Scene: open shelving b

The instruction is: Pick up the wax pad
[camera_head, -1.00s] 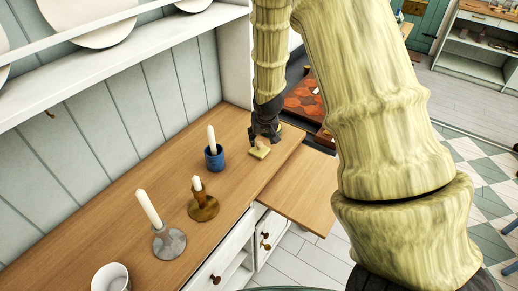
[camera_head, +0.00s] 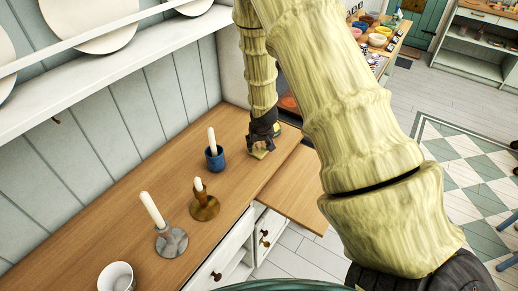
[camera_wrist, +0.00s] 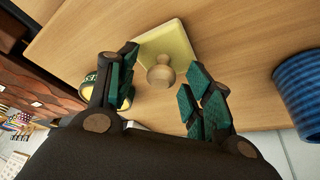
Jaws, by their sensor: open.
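The wax pad (camera_head: 257,155) is a pale yellow square with a round wooden knob, lying on the wooden counter (camera_head: 160,220). In the wrist view the pad (camera_wrist: 172,40) is at top centre, with its knob (camera_wrist: 160,74) between my fingers. My gripper (camera_head: 262,143) is over the pad in the head view and partly hides it. In the wrist view my gripper (camera_wrist: 160,90) is open, with a finger on either side of the knob and gaps beside it. I cannot tell whether a finger touches the pad.
A blue candle cup (camera_head: 215,158) stands left of the pad and shows at right in the wrist view (camera_wrist: 302,90). A yellow-and-green round tin (camera_wrist: 125,98) is close behind my left finger. Brass (camera_head: 205,207) and silver (camera_head: 171,242) candle holders and a white cup (camera_head: 116,277) stand nearer.

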